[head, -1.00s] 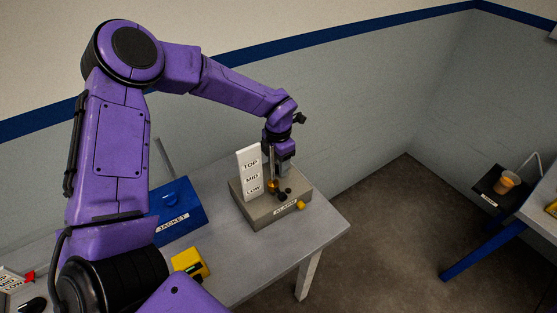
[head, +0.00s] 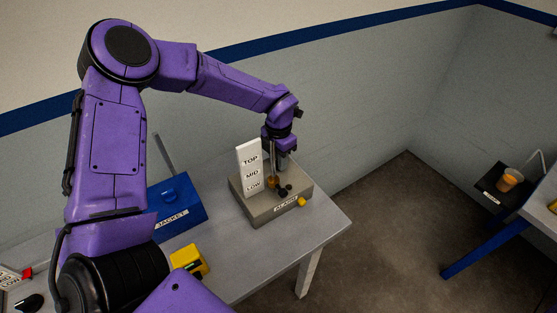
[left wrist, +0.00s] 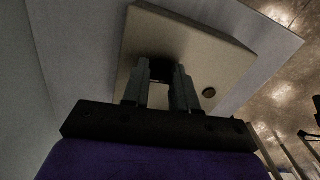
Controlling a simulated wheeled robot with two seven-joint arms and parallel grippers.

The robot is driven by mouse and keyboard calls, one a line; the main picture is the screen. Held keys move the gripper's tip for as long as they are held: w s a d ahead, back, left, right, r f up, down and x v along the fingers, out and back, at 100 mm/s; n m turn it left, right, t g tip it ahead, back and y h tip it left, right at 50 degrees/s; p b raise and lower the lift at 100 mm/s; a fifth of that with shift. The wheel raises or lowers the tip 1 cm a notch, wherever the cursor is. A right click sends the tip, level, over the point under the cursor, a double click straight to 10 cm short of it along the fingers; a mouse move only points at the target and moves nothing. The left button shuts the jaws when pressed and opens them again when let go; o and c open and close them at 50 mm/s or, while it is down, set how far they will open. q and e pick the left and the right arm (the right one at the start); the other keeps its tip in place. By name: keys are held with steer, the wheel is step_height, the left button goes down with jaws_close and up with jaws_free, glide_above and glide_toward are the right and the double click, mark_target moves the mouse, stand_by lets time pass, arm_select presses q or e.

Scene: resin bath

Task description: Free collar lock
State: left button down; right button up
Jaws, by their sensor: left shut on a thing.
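The grey box labelled ALARM (head: 262,212) stands on the table. A white plate marked TOP, MID and LOW (head: 249,168) stands upright on it. A thin upright rod (head: 272,158) stands beside the plate, with an amber collar (head: 272,182) low on it. Small dark knobs (head: 284,192) sit in front of the collar. My left gripper (head: 281,165) points down over the box, close to the rod. In the left wrist view its fingers (left wrist: 165,88) close around a dark part (left wrist: 162,70) on the box top. Whether this is the collar lock is unclear. My right gripper is out of view.
A yellow knob (head: 301,202) is at the box's front right. A blue box labelled JACKET (head: 176,207) and a yellow object (head: 189,259) are to the left. The table (head: 312,232) is clear right of the alarm box. An orange cup (head: 508,180) stands far right.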

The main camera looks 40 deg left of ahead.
arm_select(q)
steer(key=n+b, duration=0.2)
steer(key=n, duration=0.2)
steer(key=shift+w+a+f+b, duration=0.1)
steer(key=shift+b, duration=0.3)
steer(key=n+b, duration=0.3)
steer(key=n, duration=0.2)
steer(key=n+b, duration=0.3)
steer(key=n, duration=0.1)
steer(key=shift+a+b, duration=0.1)
steer(key=shift+b, duration=0.25)
steer(key=shift+r+n+b, duration=0.25)
steer(key=shift+n+b, duration=0.95)
steer(key=shift+n, duration=0.5)
steer(key=c, duration=0.9)
jaws_free()
steer(key=shift+f, duration=0.1)
